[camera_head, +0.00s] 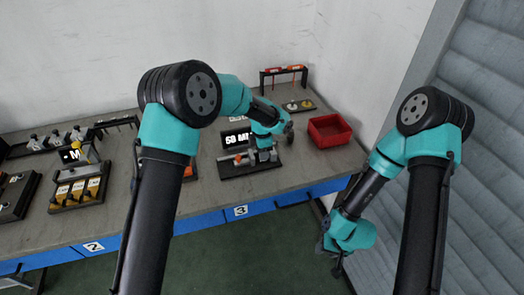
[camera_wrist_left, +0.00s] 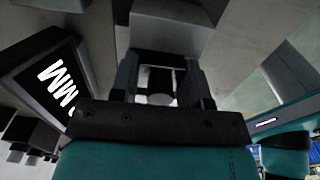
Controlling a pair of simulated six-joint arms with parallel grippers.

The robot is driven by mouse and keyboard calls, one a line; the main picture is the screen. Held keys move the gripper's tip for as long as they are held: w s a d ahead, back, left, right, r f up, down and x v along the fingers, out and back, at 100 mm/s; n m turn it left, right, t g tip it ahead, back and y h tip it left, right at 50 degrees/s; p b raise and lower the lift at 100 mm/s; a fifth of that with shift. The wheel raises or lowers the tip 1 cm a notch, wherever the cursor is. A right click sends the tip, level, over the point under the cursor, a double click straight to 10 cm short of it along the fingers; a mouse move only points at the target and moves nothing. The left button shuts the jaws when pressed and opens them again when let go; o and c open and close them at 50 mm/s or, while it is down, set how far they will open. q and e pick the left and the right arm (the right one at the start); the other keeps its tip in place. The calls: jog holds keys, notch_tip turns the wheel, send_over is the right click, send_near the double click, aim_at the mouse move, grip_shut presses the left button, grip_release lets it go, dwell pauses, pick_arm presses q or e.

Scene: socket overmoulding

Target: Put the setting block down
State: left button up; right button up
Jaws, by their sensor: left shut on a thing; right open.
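My left gripper (camera_head: 264,154) is low over the dark fixture with the "50 MM" display, on the right half of the bench. In the left wrist view my left gripper (camera_wrist_left: 162,72) is shut on a plain grey block, the setting block (camera_wrist_left: 172,22), which shows just beyond the fingertips. In the head view the block is too small and covered to make out. Whether its underside touches the fixture cannot be told. My right gripper (camera_head: 336,262) is open and empty, hanging low beyond the bench's front right edge.
The "50 MM" display (camera_head: 236,139) stands right behind the left gripper. A red bin (camera_head: 329,130) is to its right, and a black rack (camera_head: 283,70) stands behind. A fixture with yellow-orange parts (camera_head: 78,191) is at left. Bare bench (camera_head: 300,165) lies in front of the bin.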

pick_arm(q)
jog(key=shift+f, duration=0.1)
jog(key=o, duration=1.2)
notch_tip(320, 180, up, 12)
jog(key=shift+r, duration=0.1)
